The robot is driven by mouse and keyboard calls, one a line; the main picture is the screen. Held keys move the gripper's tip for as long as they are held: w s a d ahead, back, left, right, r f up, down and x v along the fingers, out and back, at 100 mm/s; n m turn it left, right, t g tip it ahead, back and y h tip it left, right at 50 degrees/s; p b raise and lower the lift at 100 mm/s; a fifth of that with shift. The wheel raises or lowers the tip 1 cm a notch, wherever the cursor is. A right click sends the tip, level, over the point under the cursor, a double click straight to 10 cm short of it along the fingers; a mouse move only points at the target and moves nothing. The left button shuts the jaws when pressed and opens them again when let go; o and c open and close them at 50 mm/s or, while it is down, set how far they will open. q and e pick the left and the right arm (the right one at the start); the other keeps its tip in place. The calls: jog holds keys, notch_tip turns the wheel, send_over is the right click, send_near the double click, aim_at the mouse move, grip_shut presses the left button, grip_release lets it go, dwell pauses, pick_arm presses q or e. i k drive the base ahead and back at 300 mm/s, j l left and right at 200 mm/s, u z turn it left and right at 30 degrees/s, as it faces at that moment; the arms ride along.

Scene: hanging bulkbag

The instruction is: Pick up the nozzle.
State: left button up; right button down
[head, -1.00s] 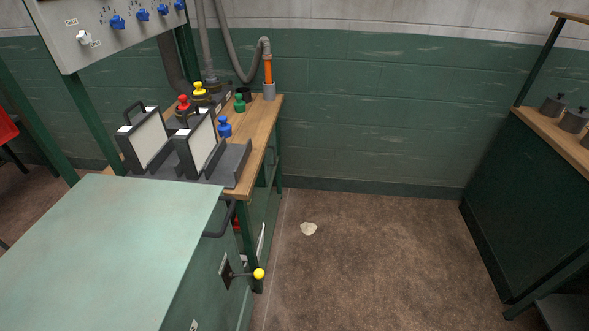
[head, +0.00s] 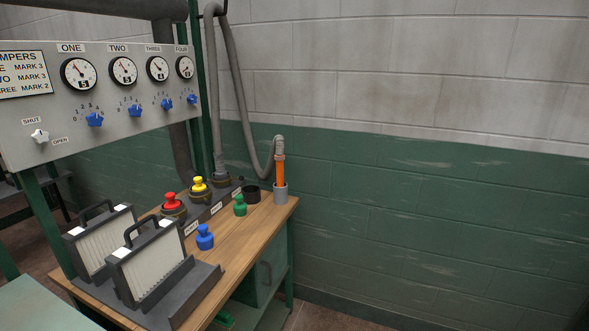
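The nozzle (head: 281,172) is an orange tube with a grey elbow at its top. It stands upright in a grey cup-like holder (head: 281,194) at the far right corner of the wooden bench (head: 235,240). A grey hose (head: 243,105) runs from the elbow, loops down and rises to the pipework above. Neither of my grippers shows in the head view.
Left of the nozzle on the bench are a black cup (head: 252,194), green (head: 240,206) and blue (head: 205,238) knobs, and red and yellow capped ports. Two framed filter panels (head: 150,268) stand in front. A gauge panel (head: 110,95) hangs above. The wall is close behind.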

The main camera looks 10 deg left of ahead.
aim_at(279, 160)
jog(key=i+l, duration=0.3)
jog(key=i, duration=0.25)
jog(key=i+l+u, duration=0.1)
jog(key=i+l, duration=0.2)
jog(key=i, duration=0.25)
jog(key=i+l, duration=0.35)
jog(key=i, duration=0.15)
jog(key=i+j+u, duration=0.05)
